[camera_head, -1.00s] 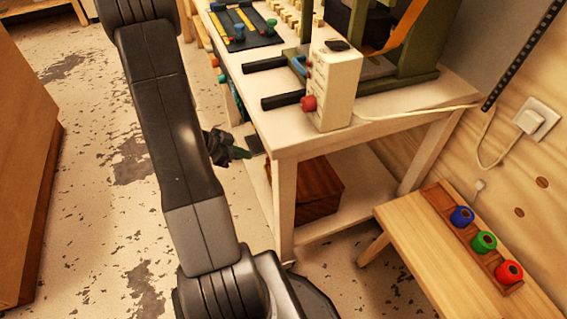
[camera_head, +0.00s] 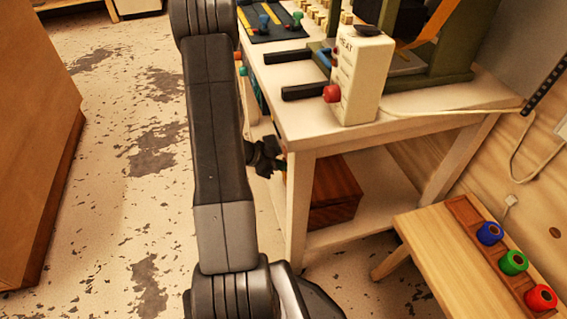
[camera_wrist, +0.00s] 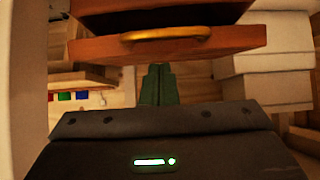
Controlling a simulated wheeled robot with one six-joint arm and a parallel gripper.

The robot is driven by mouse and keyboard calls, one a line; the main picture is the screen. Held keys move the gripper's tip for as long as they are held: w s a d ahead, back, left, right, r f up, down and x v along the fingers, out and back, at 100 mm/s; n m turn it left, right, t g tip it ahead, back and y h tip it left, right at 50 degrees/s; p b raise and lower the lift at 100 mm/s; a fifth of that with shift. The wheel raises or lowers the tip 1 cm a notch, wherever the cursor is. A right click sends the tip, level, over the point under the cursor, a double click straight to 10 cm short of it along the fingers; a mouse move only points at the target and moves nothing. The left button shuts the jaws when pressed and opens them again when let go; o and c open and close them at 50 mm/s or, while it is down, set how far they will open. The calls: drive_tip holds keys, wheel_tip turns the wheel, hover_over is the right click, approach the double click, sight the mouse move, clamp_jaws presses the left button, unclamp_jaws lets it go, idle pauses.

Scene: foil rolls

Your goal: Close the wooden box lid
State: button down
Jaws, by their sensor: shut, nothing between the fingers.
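The wooden box (camera_head: 335,192) is reddish brown and sits on the lower shelf under the white table, partly hidden by the front table leg. In the wrist view a brown wooden panel with a brass handle (camera_wrist: 165,34) spans the top, with a darker wooden band (camera_wrist: 160,14) above it. I cannot tell how far the lid stands open. My gripper (camera_head: 278,163) is beside the table's front leg, at the opening above the lower shelf. In the wrist view its green fingers (camera_wrist: 157,70) are together and empty, just below the handled panel; contact is unclear.
The white table's front leg (camera_head: 298,210) stands close to my gripper. A low bench (camera_head: 440,245) with blue, green and red rolls is at right. A large brown cabinet (camera_head: 35,130) is at left. Pale boxes (camera_wrist: 262,75) show in the wrist view. Floor between is clear.

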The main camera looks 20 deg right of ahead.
drive_tip(key=shift+a+f, duration=0.1)
drive_tip(key=shift+f, duration=0.1)
wheel_tip(320, 180, down, 6)
drive_tip(key=a+h+b, duration=0.2)
drive_tip(key=h+b, duration=0.1)
drive_tip(key=b, duration=0.1)
drive_tip(key=shift+f, duration=0.25)
